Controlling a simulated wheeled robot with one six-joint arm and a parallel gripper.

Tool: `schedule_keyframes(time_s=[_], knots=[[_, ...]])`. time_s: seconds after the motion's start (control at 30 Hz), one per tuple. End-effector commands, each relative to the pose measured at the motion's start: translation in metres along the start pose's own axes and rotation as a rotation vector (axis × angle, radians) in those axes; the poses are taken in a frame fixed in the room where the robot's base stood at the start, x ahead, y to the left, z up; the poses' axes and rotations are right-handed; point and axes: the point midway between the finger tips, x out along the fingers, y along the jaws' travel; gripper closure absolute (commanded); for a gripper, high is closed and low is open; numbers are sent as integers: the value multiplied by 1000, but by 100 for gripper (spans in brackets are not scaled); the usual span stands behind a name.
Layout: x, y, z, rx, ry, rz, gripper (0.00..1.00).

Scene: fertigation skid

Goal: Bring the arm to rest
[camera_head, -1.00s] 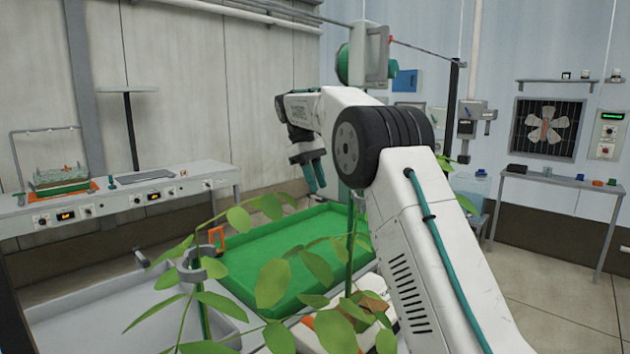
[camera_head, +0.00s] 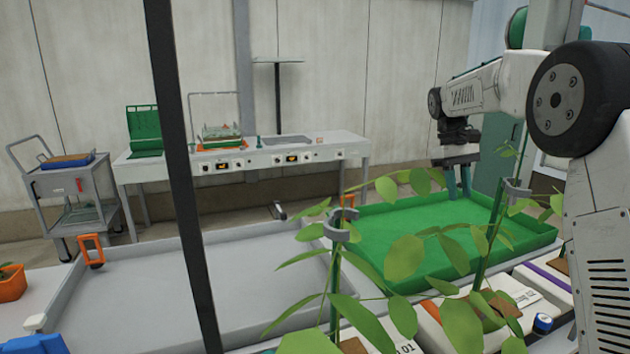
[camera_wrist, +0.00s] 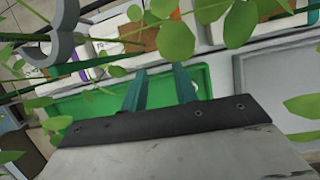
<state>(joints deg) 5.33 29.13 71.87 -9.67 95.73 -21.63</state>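My arm reaches in from the right side of the head view. My gripper (camera_head: 458,186) points down over the green tray (camera_head: 530,244), with its two teal fingers apart and nothing visible between them. In the wrist view, my gripper's fingers (camera_wrist: 162,88) also stand apart, with the green tray (camera_wrist: 75,118) behind them. Plant leaves hide part of the tray.
Leafy plants (camera_head: 404,238) stand close in front, held by grey ring clips (camera_head: 342,226). A grey tray (camera_head: 260,250) lies left of the green one. A dark post (camera_head: 183,180) crosses the view. A bench (camera_head: 255,160) and a cart (camera_head: 75,185) stand behind.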

Motion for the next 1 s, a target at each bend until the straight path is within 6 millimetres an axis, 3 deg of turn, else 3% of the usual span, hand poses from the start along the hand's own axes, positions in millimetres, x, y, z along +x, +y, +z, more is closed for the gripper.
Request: schedule_keyframes(time_s=[0.37, 0.7, 0.9, 1.0], knots=[[35, -88, 135, 182, 125, -42, 71], [103, -165, 260, 295, 251, -81, 71], [149, -200, 317, 311, 326, -93, 71], [162, -209, 336, 306, 359, -91, 71]])
